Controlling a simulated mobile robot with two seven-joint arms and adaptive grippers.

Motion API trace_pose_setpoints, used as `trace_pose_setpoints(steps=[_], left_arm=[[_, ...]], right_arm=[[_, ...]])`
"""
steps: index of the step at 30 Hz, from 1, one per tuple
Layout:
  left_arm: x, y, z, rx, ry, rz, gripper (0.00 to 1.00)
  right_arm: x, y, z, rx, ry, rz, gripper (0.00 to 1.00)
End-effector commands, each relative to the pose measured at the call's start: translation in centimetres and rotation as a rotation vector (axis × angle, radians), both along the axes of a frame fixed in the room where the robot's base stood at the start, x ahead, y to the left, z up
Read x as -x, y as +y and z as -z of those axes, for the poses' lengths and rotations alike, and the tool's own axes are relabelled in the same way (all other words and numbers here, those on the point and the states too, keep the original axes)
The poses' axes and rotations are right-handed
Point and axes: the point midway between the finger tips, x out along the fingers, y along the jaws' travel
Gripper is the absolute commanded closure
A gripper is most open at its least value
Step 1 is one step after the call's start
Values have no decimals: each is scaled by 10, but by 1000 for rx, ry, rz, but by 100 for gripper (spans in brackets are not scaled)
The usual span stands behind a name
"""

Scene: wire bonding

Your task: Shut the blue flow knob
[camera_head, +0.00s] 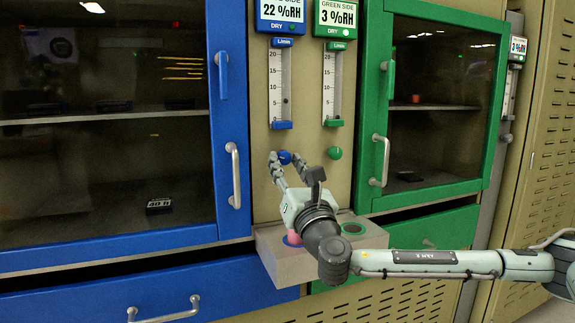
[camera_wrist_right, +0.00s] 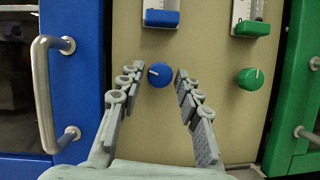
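The blue flow knob (camera_head: 284,157) sits on the beige panel below the blue flow meter (camera_head: 281,90). In the right wrist view the blue knob (camera_wrist_right: 160,74) has a pale pointer mark on its left side. My right gripper (camera_head: 287,158) is open, with one finger on each side of the knob. My left gripper is not in view.
A green knob (camera_head: 334,153) sits close to the right, under the green flow meter (camera_head: 333,88). A grey shelf (camera_head: 268,241) with a pink object (camera_head: 292,239) is below my gripper. Blue (camera_head: 231,120) and green (camera_head: 369,120) cabinet doors with protruding handles flank the panel.

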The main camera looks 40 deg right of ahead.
Motion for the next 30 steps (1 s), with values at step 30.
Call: trace_pose_setpoints(steps=[30], left_arm=[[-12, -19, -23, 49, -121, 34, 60]], right_arm=[[-1, 4, -1, -354, -85, -1, 100]])
